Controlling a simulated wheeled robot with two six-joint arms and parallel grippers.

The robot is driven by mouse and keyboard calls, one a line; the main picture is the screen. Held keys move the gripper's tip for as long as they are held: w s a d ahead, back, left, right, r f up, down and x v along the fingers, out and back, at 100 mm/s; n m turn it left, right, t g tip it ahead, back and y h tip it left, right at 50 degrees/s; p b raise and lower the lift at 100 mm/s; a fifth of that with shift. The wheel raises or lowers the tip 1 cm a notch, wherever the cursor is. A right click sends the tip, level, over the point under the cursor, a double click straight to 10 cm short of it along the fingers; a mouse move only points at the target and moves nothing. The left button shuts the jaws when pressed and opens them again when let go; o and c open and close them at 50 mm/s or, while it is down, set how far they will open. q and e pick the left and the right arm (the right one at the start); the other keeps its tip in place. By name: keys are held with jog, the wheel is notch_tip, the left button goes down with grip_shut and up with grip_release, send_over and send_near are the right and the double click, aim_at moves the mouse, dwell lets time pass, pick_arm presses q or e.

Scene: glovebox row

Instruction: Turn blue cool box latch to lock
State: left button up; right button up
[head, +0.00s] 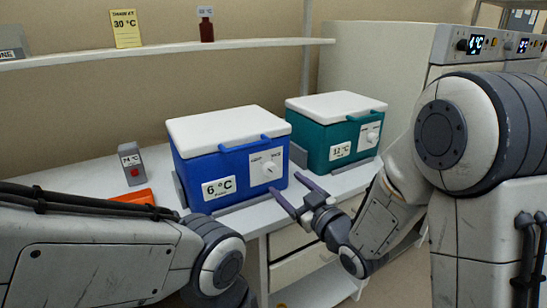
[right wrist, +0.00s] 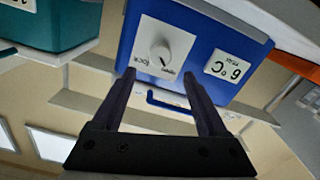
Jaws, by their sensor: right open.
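The blue cool box (head: 232,160) has a white lid and stands shut on the bench. Its latch is a white round knob (head: 269,170) on a pale plate with small lettering on the front. The knob also shows in the right wrist view (right wrist: 160,52), where the box appears upside down; its exact turn is hard to read. My right gripper (head: 284,184) is open and empty, in front of the box. In the right wrist view its fingertips (right wrist: 158,73) point toward the knob, apparently apart from it. My left gripper is not visible; only my left arm shows.
A teal cool box (head: 330,145) with a white lid stands to the right on the bench. A grey device with a red button (head: 132,163) and an orange item (head: 132,196) lie left. A shelf (head: 180,50) runs above. Drawers (head: 300,262) are below the bench.

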aim_at(272, 171)
pick_arm(q)
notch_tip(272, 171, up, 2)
jog(key=shift+p, duration=0.45)
pick_arm(e)
jog(key=x, duration=0.8)
jog(key=shift+c, duration=0.3)
grip_shut()
